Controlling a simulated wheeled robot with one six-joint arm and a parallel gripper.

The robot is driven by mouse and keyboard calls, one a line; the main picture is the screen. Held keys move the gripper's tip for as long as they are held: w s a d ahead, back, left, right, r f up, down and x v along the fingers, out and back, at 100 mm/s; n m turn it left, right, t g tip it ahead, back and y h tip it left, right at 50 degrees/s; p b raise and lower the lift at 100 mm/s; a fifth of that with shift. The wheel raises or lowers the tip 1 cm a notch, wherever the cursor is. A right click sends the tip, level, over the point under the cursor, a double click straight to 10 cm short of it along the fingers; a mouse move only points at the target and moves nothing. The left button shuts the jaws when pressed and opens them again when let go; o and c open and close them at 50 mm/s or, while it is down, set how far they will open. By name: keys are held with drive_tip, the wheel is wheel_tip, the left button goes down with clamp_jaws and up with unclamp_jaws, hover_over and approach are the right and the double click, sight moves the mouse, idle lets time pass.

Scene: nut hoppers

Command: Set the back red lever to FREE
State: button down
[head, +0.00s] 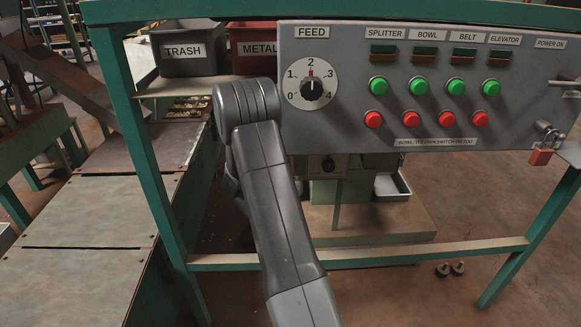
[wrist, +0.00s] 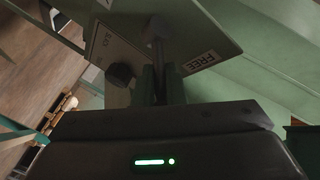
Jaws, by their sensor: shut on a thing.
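In the wrist view, my gripper (wrist: 160,86) points up at the underside of a grey-green plate. Its dark fingers are shut on the lower end of a lever, whose grey shaft (wrist: 158,30) shows above the fingertips. The gripped end is hidden, and no red shows on it. A white label reading FREE (wrist: 201,62) is on the plate, just right of the shaft. In the head view, my arm hides the gripper and the lever.
A black knob (wrist: 120,74) sits left of the fingers in the wrist view. In the head view, the grey control panel (head: 340,107) with buttons is right of my arm. TRASH (head: 186,62) and METAL (head: 252,62) bins stand behind. A green frame post (head: 150,175) is at left.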

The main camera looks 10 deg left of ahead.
drive_tip(key=shift+d+r, duration=0.3)
drive_tip(key=c, duration=1.6)
unclamp_jaws()
drive_tip(key=shift+r, duration=0.1)
drive_tip(key=shift+o, duration=0.6)
drive_tip(key=shift+d+r, duration=0.1)
drive_tip(key=shift+d, duration=0.15)
drive_tip(key=shift+a, duration=0.1)
drive_tip(key=shift+s+a, duration=0.15)
drive_tip(key=shift+s, duration=0.2)
drive_tip(key=p+v, duration=0.2)
drive_tip(key=v, duration=1.1)
drive_tip(key=shift+w, duration=0.15)
